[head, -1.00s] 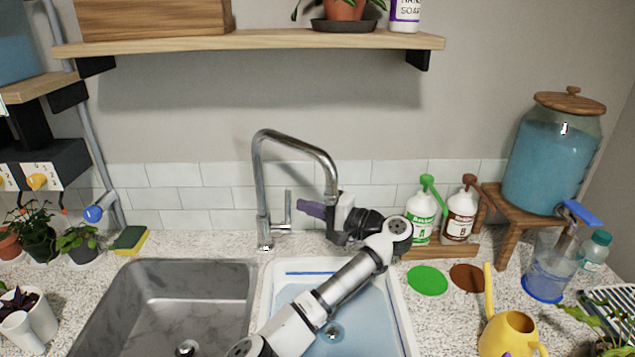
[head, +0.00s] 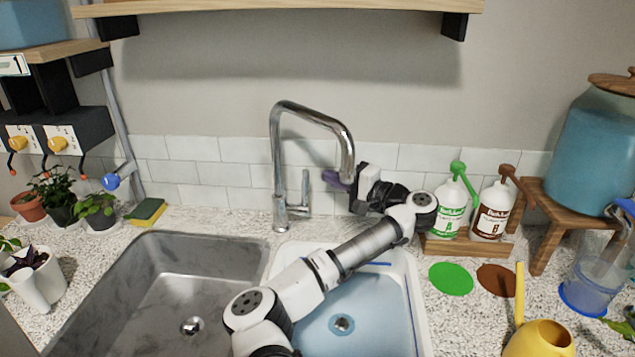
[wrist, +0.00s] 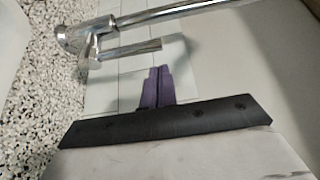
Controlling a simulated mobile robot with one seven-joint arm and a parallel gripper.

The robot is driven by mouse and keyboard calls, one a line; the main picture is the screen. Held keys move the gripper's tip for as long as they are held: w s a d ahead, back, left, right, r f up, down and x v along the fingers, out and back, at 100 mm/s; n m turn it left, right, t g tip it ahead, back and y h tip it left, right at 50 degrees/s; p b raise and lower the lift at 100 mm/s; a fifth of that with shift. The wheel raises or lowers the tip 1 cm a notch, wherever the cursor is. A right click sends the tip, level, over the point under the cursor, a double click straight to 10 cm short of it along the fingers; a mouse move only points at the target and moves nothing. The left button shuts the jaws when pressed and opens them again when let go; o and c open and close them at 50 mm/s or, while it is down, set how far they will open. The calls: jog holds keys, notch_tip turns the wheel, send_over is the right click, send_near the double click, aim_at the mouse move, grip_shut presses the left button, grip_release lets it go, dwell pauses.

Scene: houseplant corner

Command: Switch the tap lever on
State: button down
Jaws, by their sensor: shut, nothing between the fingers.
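The chrome tap (head: 278,165) stands behind the sinks, its spout arching to the right. Its lever (head: 306,190) is a short upright chrome bar on the right side of the tap's base. In the wrist view the lever (wrist: 130,50) lies across the upper middle, beside the tap body (wrist: 75,38). My gripper (head: 330,177) is to the right of the lever, its purple fingers pointing left towards it. In the wrist view the purple fingers (wrist: 157,72) are together and empty, with a small gap between them and the lever.
A steel basin (head: 180,285) is at left and a white basin holding bluish water (head: 375,310) lies under my arm. Two pump bottles (head: 450,205) (head: 492,210) stand to the right of my gripper. A shelf (head: 280,8) hangs above the tap.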

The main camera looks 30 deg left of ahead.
aim_at(303, 192)
jog(key=shift+w+a+b, duration=0.2)
jog(key=shift+a+b, duration=0.35)
jog(key=shift+a, duration=1.85)
jog(key=shift+d, duration=0.1)
